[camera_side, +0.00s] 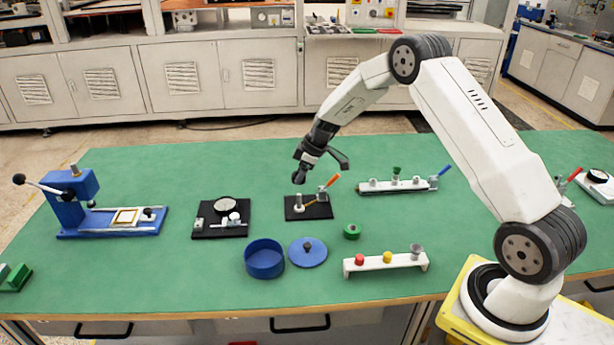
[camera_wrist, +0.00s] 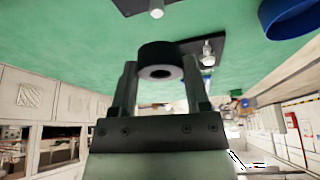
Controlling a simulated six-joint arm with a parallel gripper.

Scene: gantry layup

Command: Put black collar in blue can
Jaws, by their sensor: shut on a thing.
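The black collar (camera_wrist: 158,57) is a short dark ring with a hole. It sits between the two fingertips of my gripper (camera_wrist: 159,72) in the wrist view, and the gripper is shut on it. In the side view my gripper (camera_side: 305,170) is tilted and holds the collar (camera_side: 299,178) in the air above the bench, near the black plate with an orange-handled clamp. The blue can (camera_side: 264,260) stands open-topped at the front of the bench, nearer the camera than the gripper. It also shows at the top right of the wrist view (camera_wrist: 287,14).
A blue lid (camera_side: 308,254) with a dark knob lies right of the can. A green ring (camera_side: 352,231) and a white rail (camera_side: 386,263) with coloured plugs stand farther right. The orange-handled clamp (camera_side: 329,184) rises under the gripper. A blue press (camera_side: 75,195) stands left.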

